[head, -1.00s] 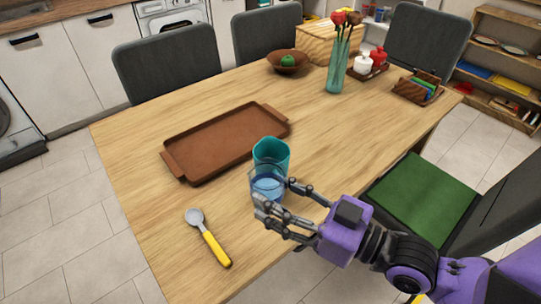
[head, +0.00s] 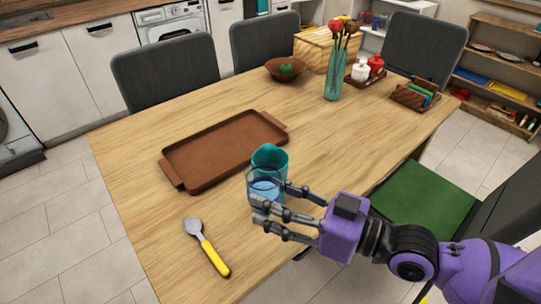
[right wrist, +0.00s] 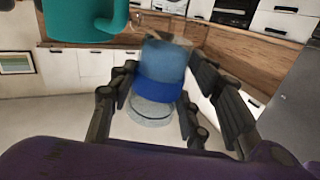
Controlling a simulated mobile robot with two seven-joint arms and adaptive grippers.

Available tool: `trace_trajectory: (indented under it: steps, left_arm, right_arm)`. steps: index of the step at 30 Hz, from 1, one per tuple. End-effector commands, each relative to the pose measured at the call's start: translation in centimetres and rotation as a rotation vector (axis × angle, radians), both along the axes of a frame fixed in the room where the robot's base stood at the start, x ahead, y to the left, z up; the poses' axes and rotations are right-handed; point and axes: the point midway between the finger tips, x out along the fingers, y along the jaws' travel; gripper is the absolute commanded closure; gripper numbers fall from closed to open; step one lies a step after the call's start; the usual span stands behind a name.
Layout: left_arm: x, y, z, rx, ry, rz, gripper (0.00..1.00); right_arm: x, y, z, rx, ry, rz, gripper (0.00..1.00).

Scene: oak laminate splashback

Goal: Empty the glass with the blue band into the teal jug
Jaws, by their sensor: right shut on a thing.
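The glass with the blue band (right wrist: 158,88) is held in my right gripper (head: 268,208), whose fingers close around it from the right. The glass also shows in the head view (head: 263,186), with bluish liquid inside and a clear part near its rim. The teal jug (head: 270,158) stands on the table just behind the glass, which partly hides it. The jug also shows at the top left of the right wrist view (right wrist: 82,28), cut off by the edge. I cannot tell whether glass and jug touch. My left gripper is not in view.
A brown tray (head: 173,176) lies left of the jug. A yellow-handled spoon (head: 213,255) lies at the near left. A vase with flowers (head: 333,82), a bowl (head: 287,70) and a wooden box stand at the back. A chair with a green seat (head: 415,200) is at the right.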

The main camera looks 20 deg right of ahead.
Motion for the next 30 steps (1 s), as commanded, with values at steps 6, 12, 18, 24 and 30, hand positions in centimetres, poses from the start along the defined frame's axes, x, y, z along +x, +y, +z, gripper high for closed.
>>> trace_trajectory:
  steps: [6,12,18,24,30]
  left_arm:
    - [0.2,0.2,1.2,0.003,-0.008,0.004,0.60]
    - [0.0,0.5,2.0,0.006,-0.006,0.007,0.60]
    - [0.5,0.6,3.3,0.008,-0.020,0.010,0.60]
    - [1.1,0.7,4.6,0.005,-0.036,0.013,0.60]
    - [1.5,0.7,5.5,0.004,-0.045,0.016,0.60]
  right_arm:
    - [0.6,-0.3,1.0,0.047,0.093,0.000,0.91]
    - [1.1,-0.5,1.6,0.090,0.183,0.000,0.91]
    - [1.7,-0.7,2.2,0.133,0.274,0.000,0.91]
    - [2.3,-1.0,2.8,0.176,0.363,0.001,0.91]
    - [2.9,-1.3,3.4,0.217,0.454,0.001,0.91]
